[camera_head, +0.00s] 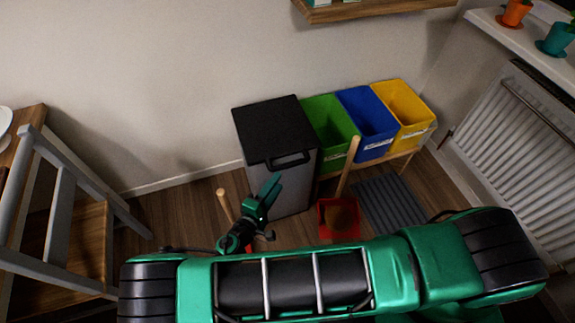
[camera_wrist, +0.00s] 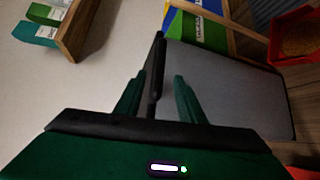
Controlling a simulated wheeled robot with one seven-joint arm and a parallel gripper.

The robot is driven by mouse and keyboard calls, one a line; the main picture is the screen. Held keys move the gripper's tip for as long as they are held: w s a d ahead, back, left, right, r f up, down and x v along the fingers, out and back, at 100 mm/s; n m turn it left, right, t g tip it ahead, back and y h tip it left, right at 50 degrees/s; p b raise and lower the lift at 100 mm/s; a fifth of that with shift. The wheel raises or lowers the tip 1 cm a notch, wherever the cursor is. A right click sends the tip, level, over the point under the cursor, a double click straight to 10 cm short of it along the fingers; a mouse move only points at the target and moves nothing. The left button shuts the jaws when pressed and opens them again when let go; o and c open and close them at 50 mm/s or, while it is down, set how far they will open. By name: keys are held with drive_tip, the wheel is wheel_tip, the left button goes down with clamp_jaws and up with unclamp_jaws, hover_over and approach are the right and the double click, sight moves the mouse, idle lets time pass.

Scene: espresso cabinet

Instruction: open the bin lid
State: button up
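The bin (camera_head: 284,186) is a tall grey box with a flat black lid (camera_head: 272,125), which lies closed on top. A black handle (camera_head: 288,161) sits at the lid's front edge. My gripper (camera_head: 272,185) is in front of the bin, just below the handle in the head view. In the wrist view my gripper (camera_wrist: 157,88) has its two green fingers apart. The black lid (camera_wrist: 158,50) appears edge-on, with a dark bar running down between the fingers. The bin's grey front (camera_wrist: 225,85) fills the right of that view. I cannot tell whether a finger touches the handle.
Green (camera_head: 328,122), blue (camera_head: 368,122) and yellow (camera_head: 403,105) bins stand on a wooden rack right of the bin. A red container (camera_head: 325,222) and a dark mat (camera_head: 390,202) are on the floor. A wooden shelf (camera_head: 370,9) hangs above; a grey step stool (camera_head: 58,195) stands left.

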sight(287, 168)
drive_tip(key=x, duration=1)
drive_tip(key=shift+w+f, duration=0.15)
drive_tip(key=shift+w, duration=0.15)
